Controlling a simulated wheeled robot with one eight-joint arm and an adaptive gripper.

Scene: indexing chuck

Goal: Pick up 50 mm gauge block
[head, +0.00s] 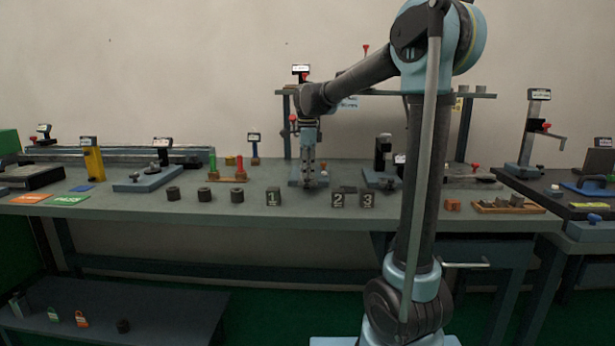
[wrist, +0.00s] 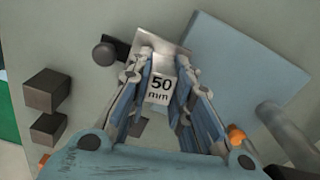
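The 50 mm gauge block (wrist: 160,88), with a white label reading "50 mm", shows in the wrist view between the fingertips of my gripper (wrist: 164,80). A bright metal face shows at the far end, beyond the fingertips. One finger is on each side of the block, close to it. I cannot tell whether both pads press on it. In the head view, my gripper (head: 309,183) points down low over the back middle of the bench, by a pale blue-grey plate. The block is too small to make out there.
The bench (head: 140,209) carries numbered dark blocks (head: 273,197) in front of my gripper and several dark cylinders (head: 204,194) to their left. A measuring stand (head: 383,152) is close on the right. In the wrist view, a blue-grey plate (wrist: 235,65) and a black knob (wrist: 104,53) are near the fingers.

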